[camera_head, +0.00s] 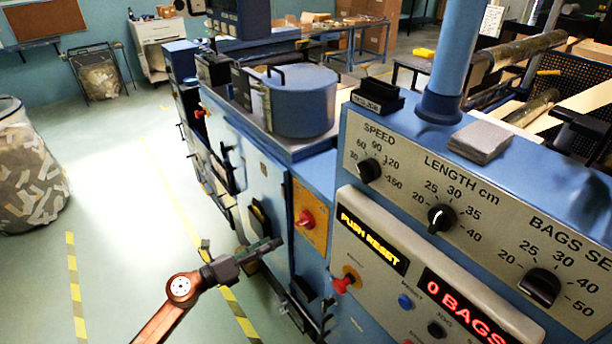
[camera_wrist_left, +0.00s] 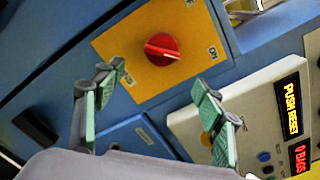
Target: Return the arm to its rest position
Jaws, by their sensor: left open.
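My left gripper (camera_head: 262,250) reaches in from the lower left in the head view, in front of the blue machine's side. In the left wrist view its two green-padded fingers (camera_wrist_left: 158,118) stand wide apart with nothing between them. Beyond the fingers is a red rotary switch (camera_wrist_left: 162,47) on a yellow plate; the fingers look apart from it. The same red switch (camera_head: 305,219) shows in the head view, to the upper right of the gripper. My right gripper is in neither view.
The control panel (camera_head: 455,205) with black knobs, a "PUSH RESET" display (camera_head: 371,238) and a "0 BAGS" display (camera_head: 462,308) stands at the right. A grey block (camera_head: 481,142) lies on top. The floor between is clear.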

